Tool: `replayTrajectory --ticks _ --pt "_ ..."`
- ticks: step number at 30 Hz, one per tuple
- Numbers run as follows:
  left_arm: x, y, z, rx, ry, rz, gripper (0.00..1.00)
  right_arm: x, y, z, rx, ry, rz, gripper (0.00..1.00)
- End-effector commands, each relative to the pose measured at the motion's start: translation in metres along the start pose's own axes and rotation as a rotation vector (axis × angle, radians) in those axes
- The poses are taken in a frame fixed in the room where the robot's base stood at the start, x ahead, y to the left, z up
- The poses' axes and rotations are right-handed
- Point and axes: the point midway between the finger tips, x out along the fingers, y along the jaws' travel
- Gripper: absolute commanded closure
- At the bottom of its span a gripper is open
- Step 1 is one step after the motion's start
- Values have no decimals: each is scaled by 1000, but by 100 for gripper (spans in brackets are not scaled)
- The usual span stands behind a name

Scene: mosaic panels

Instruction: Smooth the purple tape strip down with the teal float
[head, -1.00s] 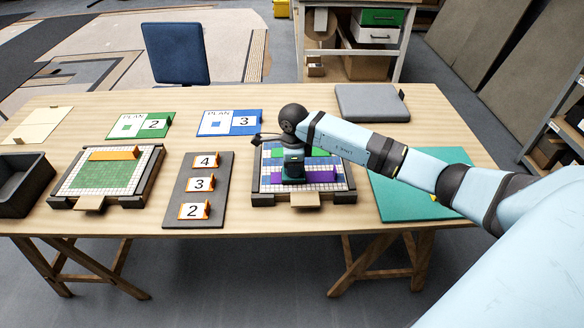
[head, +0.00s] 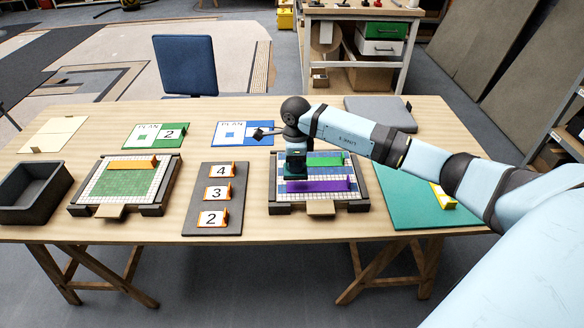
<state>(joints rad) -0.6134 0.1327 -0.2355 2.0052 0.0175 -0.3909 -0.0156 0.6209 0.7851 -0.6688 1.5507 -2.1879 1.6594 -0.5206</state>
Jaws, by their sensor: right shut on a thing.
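The purple tape strip (head: 322,186) lies across the front part of the blue-and-white mosaic panel (head: 353,201), and a raised piece shows at its right end. My right gripper (head: 296,159) is over the left part of that panel, shut on the dark teal float (head: 295,174). The float is low, just behind the strip's left end; I cannot tell whether it touches the panel. A green strip (head: 326,164) lies farther back on the same panel, partly hidden by my gripper. My left gripper is not in view.
A grey board (head: 231,170) with orange number tags stands left of the panel. A green mosaic panel (head: 125,182) and a black bin (head: 33,192) are farther left. A teal mat (head: 405,210) lies to the right, and a grey slab (head: 375,113) behind.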

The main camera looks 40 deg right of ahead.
Motion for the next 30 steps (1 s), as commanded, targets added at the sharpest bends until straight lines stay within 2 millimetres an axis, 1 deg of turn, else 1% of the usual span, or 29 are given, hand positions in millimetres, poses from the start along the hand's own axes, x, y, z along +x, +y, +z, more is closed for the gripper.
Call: replayTrajectory --ticks 1,3,8,15,26,29,30 --pt "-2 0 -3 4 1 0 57 -8 -2 -2 2 0 -2 100" --pt "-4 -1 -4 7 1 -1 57 -14 -4 -4 3 0 -2 100" --pt "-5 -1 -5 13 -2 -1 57 -24 -7 -8 6 0 -1 100" --pt "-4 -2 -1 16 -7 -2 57 -25 -7 -9 6 0 0 100" --pt "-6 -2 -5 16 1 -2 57 -26 -7 -8 3 -1 -1 100" --pt "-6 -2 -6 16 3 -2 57 -29 -4 -2 -56 -5 -2 100" --pt "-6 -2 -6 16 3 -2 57 -32 -2 4 -108 -8 -3 100"
